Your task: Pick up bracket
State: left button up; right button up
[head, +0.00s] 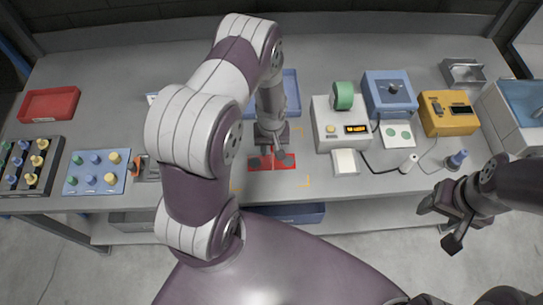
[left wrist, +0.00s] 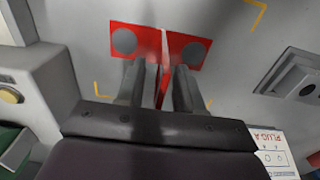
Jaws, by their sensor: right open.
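The bracket is a red plate (head: 286,163) with a dark round spot on each side, lying on the grey bench in the head view. In the left wrist view the bracket (left wrist: 190,48) has a thin upright fin across its middle. My left gripper (head: 272,150) is down at the bracket. In the left wrist view its dark fingers (left wrist: 164,85) stand on either side of the fin; whether they press on it I cannot tell. My right gripper (head: 446,222) is open and empty, beyond the bench's front edge at right.
Orange corner marks (head: 308,182) frame the bracket's spot. A white device with a green roll (head: 325,128) stands close to its right. A blue tray (head: 291,88) lies behind. A board with coloured knobs (head: 97,172) and a red bin (head: 49,104) are at left.

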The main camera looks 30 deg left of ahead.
pick_arm(q)
grip_shut()
dwell(1.4)
